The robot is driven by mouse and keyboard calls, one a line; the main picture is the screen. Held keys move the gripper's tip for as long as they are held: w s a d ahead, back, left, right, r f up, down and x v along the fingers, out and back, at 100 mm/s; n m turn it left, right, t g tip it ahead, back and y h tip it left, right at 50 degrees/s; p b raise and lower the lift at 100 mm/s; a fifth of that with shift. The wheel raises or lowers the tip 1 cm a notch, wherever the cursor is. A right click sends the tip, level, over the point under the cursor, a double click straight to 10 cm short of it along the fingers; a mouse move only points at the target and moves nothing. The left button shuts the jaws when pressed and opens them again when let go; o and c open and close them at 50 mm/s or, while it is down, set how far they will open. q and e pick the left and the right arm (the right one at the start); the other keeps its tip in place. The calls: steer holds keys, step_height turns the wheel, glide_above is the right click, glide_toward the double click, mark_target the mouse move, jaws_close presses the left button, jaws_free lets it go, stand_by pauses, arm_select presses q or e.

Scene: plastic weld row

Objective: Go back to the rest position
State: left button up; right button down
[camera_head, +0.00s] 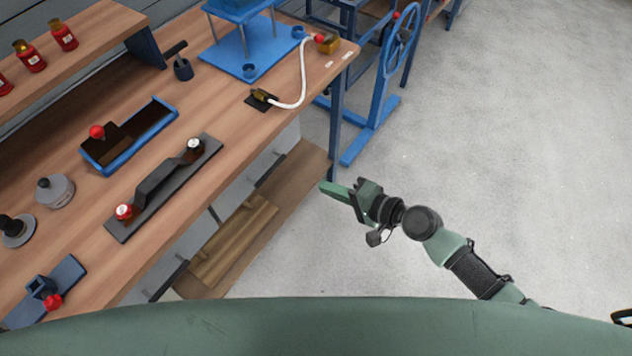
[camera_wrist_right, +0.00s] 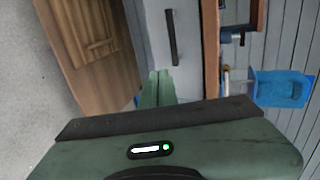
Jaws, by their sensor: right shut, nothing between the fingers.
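My right gripper (camera_head: 335,190) is shut and empty in the head view. It hangs over the floor in front of the wooden workbench (camera_head: 215,118), apart from the bench edge, with its arm coming in from the lower right. In the right wrist view its two green fingers (camera_wrist_right: 157,86) lie together in front of the bench's grey drawer fronts. My left gripper does not show in either view.
The bench carries a dark plate with a handle (camera_head: 165,185), a blue tray (camera_head: 130,160) and a blue press stand (camera_head: 245,60). A blue frame with a handwheel (camera_head: 400,40) stands beyond the bench end. The grey floor (camera_head: 520,150) at right is clear.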

steer(key=s+d+f+n+g+h, duration=0.1)
steer(key=s+d+f+h, duration=0.3)
steer(key=f, duration=0.5)
steer(key=s+d+f+n+h, duration=0.1)
steer(key=s+d+f, duration=0.2)
steer(key=d+f, duration=0.45)
steer(key=s+d+f+n+g+h, duration=0.1)
steer(key=s+d+f+h, duration=0.25)
steer(key=f, duration=0.75)
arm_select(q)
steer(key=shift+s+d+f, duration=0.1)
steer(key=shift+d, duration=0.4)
arm_select(e)
steer(key=s+d+f+n+g+h, duration=0.1)
steer(key=s+f, duration=0.3)
steer(key=s, duration=0.5)
steer(key=s+d+f+n+g, duration=0.2)
steer(key=s+f, duration=0.3)
steer(key=s, duration=0.4)
steer(key=s+d+f+n+g+h, duration=0.1)
steer(key=s+f+n+g, duration=0.1)
steer(key=s, duration=0.8)
step_height(320, 180, down, 2)
steer(key=shift+d+f+n+h, duration=0.15)
steer(key=shift+d+n+h, duration=0.2)
steer(key=shift+n, duration=0.45)
